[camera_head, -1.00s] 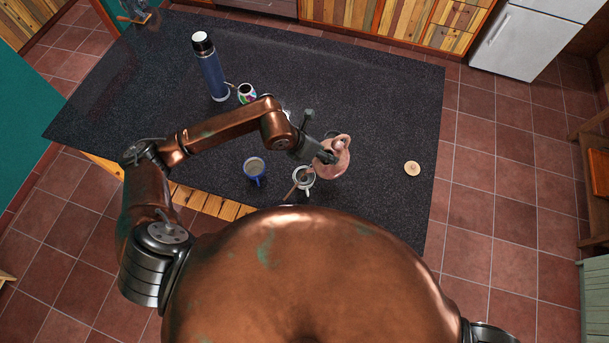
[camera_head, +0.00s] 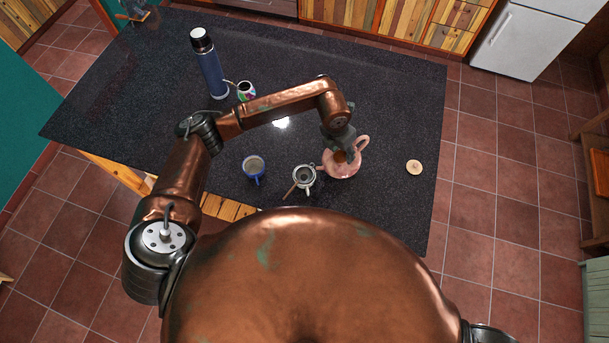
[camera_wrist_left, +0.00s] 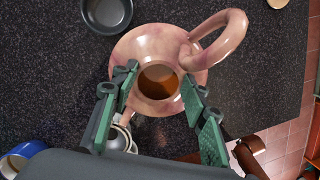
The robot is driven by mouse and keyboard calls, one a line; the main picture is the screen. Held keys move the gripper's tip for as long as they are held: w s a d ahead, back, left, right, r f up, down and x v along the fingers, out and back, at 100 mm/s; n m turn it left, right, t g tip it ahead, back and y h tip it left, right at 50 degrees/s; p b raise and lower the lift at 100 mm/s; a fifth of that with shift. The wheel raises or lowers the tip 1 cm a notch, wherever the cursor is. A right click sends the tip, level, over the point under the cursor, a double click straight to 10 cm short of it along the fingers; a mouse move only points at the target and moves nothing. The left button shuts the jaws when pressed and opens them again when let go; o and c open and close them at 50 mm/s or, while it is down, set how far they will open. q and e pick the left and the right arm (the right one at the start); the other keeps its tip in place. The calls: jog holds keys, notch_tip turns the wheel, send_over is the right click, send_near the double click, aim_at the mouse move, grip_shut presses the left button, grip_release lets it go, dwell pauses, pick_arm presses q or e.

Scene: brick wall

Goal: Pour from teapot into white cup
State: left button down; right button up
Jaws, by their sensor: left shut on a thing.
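The pink teapot (camera_head: 348,169) is about upright over the dark counter, right of the white cup, its spout toward the cup. My left gripper (camera_head: 342,154) is shut on it from above. In the left wrist view, the fingers (camera_wrist_left: 157,88) flank the open neck of the teapot (camera_wrist_left: 140,45), and brown liquid shows inside. The white cup (camera_head: 311,184) stands on the counter with a brown stick-like thing at its side; its contents are unclear. In the wrist view the cup (camera_wrist_left: 118,138) is partly hidden by a finger. My right gripper is out of view.
A blue flask (camera_head: 210,72) and a patterned cup (camera_head: 246,91) stand farther back. A round lid (camera_head: 414,167) lies to the right. A dark bowl (camera_wrist_left: 107,14) shows in the wrist view. The counter's right side is mostly clear.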

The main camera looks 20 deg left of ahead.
pick_arm(q)
jog(key=shift+w+d+f+g+y+b, duration=0.4)
jog(key=shift+w+d+f+y+b, duration=0.1)
jog(key=shift+w+d+f, duration=0.25)
jog(key=shift+d+f+y+b, duration=0.3)
jog(key=shift+d+b, duration=0.1)
jog(key=shift+b, duration=0.1)
jog(key=shift+w+d+g, duration=0.25)
jog(key=shift+g, duration=0.15)
